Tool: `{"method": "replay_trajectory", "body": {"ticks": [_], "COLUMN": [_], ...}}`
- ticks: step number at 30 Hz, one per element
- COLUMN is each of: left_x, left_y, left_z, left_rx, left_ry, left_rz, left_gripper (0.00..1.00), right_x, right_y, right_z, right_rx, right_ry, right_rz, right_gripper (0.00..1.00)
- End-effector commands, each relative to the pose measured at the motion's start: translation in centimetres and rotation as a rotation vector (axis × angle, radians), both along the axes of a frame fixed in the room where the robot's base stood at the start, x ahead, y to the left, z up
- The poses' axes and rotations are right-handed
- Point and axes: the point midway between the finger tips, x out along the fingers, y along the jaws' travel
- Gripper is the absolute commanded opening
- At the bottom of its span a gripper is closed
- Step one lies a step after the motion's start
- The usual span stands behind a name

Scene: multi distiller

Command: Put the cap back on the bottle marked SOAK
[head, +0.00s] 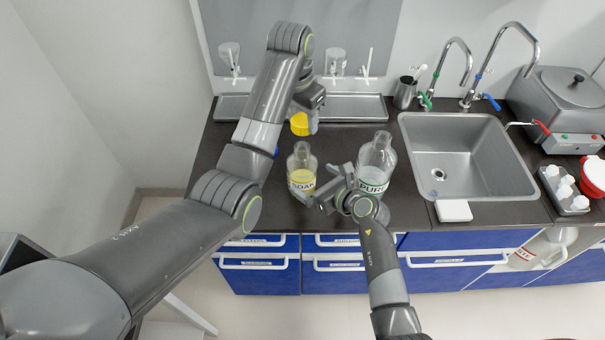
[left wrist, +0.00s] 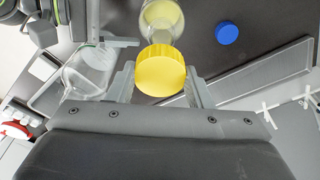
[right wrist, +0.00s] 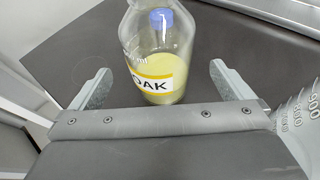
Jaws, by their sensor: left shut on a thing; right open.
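The clear bottle marked SOAK (head: 302,172) stands upright on the dark counter, open at the top, with pale yellow liquid and a yellow-edged label. My left gripper (head: 303,108) is shut on a yellow cap (head: 299,124) and holds it up behind the bottle in the head view. In the left wrist view the yellow cap (left wrist: 160,71) sits between the fingers, with the bottle (left wrist: 161,20) beyond. My right gripper (head: 327,184) is open, close to the bottle's front right. In the right wrist view the bottle (right wrist: 158,62) stands between and beyond the fingers; contact is not seen.
A clear bottle marked PURE (head: 376,165) stands open just right of my right gripper. A blue cap (left wrist: 227,33) lies on the counter. A grey tray (head: 350,107) runs along the back. The sink (head: 468,155) is at the right.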

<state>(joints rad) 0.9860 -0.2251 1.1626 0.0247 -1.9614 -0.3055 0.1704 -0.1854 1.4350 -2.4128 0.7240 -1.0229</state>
Motion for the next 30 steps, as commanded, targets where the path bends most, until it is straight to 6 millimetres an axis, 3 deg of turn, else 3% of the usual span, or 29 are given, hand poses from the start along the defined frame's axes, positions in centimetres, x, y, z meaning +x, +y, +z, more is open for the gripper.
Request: {"method": "replay_trajectory", "body": {"ticks": [12, 29, 30], "left_x": [0.0, 0.0, 0.0], "left_y": [0.0, 0.0, 0.0], "left_z": [0.0, 0.0, 0.0], "left_rx": [0.0, 0.0, 0.0], "left_ry": [0.0, 0.0, 0.0], "left_rz": [0.0, 0.0, 0.0], "left_gripper": [0.25, 0.25, 0.25], "right_x": [3.6, 4.4, 4.4], "right_y": [2.9, 3.5, 3.5], "right_z": [-1.8, -2.3, -2.3], "right_rx": [0.002, 0.0, 0.0], "right_ry": [0.0, 0.0, 0.0], "right_rz": [0.001, -0.001, -0.001], "right_gripper": [1.0, 1.0, 0.95]}}
